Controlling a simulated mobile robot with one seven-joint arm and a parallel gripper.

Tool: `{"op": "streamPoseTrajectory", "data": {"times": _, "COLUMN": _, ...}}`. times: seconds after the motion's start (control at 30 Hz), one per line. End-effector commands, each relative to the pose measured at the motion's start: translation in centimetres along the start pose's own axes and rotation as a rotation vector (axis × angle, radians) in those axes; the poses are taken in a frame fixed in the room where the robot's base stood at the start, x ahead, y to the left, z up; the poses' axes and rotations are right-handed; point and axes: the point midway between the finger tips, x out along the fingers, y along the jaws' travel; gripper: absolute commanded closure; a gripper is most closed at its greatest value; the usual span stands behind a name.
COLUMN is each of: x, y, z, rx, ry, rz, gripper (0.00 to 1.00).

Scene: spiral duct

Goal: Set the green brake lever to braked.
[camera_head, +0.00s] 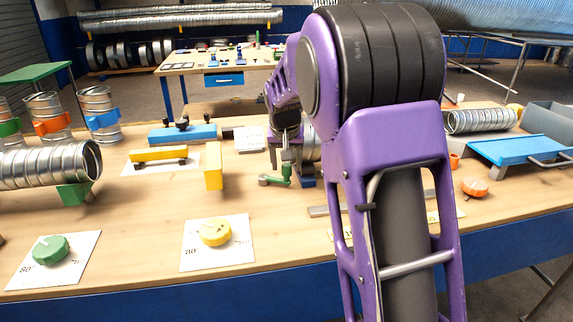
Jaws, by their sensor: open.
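A small green lever (277,180) with a rounded end stands on the wooden bench near the middle, beside a dark blue-grey block. I take it for the brake lever; its markings are too small to read, so I cannot tell its setting. My purple arm reaches over the bench, and my gripper (285,150) is at its far end, pointing down just above and behind the green lever. The gripper is open, with nothing seen in it. The fingertips are small and partly hidden, so I cannot tell whether they touch the lever.
A green dial (50,250) and a yellow dial (215,232) sit on white cards at the front left. A yellow-handled tool (158,154) and yellow block (213,168) stand left of the gripper. A blue tray (520,150) and orange knob (475,187) are at right.

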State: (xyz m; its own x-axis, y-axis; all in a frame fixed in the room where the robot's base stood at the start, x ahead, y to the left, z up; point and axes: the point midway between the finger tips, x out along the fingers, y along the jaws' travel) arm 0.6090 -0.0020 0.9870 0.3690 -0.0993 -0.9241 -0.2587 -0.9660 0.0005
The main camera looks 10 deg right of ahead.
Motion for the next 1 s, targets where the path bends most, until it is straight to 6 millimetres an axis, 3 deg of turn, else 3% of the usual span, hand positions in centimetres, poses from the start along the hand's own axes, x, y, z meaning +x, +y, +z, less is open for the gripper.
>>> {"op": "streamPoseTrajectory", "data": {"times": 0.27, "x": 0.10, "y": -0.01, "z": -0.02, "rx": 0.000, "ry": 0.001, "rz": 0.000, "gripper": 0.36}}
{"op": "streamPoseTrajectory", "data": {"times": 0.6, "x": 0.08, "y": -0.02, "z": -0.02, "rx": 0.000, "ry": 0.001, "rz": 0.000, "gripper": 0.97}}
{"op": "streamPoseTrajectory", "data": {"times": 0.63, "x": 0.08, "y": -0.02, "z": -0.02, "rx": 0.000, "ry": 0.001, "rz": 0.000, "gripper": 1.00}}
{"op": "streamPoseTrajectory", "data": {"times": 1.0, "x": 0.07, "y": -0.02, "z": -0.01, "rx": 0.000, "ry": 0.000, "rz": 0.000, "gripper": 1.00}}
